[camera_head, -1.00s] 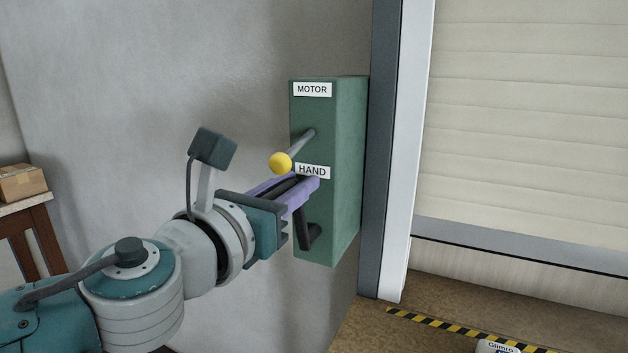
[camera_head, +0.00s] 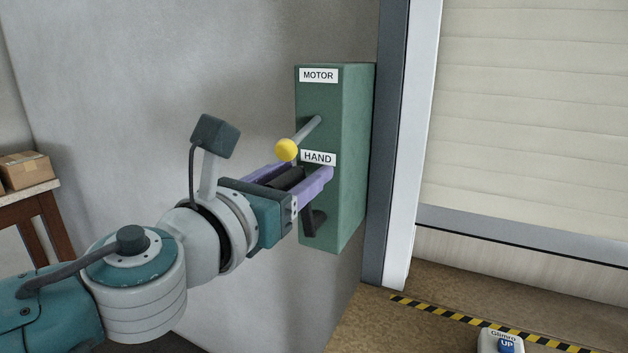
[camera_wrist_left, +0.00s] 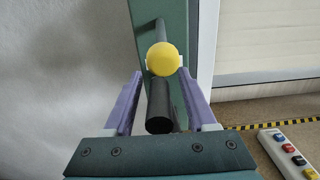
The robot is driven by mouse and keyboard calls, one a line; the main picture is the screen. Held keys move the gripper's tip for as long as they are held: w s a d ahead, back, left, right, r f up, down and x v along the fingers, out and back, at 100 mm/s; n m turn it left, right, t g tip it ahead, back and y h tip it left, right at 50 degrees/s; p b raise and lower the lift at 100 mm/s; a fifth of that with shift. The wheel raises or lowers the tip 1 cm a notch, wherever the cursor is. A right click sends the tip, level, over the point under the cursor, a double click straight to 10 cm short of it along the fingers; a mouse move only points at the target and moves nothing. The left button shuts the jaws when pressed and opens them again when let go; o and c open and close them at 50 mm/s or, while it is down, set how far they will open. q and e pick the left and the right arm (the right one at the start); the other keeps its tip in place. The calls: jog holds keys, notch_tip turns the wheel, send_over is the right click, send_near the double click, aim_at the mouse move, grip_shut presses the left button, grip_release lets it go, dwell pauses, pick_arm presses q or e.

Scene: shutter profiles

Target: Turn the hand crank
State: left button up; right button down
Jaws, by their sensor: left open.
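A green box (camera_head: 347,150) labelled MOTOR and HAND is fixed to the wall beside the shutter frame. A grey lever with a yellow knob (camera_head: 286,149) sticks out between the labels. Below it is the dark hand crank (camera_head: 309,212), its black grip pointing out from the box. My left gripper (camera_head: 306,174) is open, with its purple fingers on either side of the black grip. In the left wrist view the black grip (camera_wrist_left: 159,106) lies between the fingers, with gaps at both sides, just below the yellow knob (camera_wrist_left: 163,59). My right gripper is out of view.
The pale shutter (camera_head: 520,110) and its frame (camera_head: 400,150) stand right of the box. A pendant with coloured buttons (camera_wrist_left: 290,152) is at lower right. A cardboard box (camera_head: 27,170) sits on a wooden table at far left. The wall left of the box is bare.

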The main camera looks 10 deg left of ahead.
pick_arm(q)
jog(key=v, duration=0.9)
jog(key=shift+s, duration=0.2)
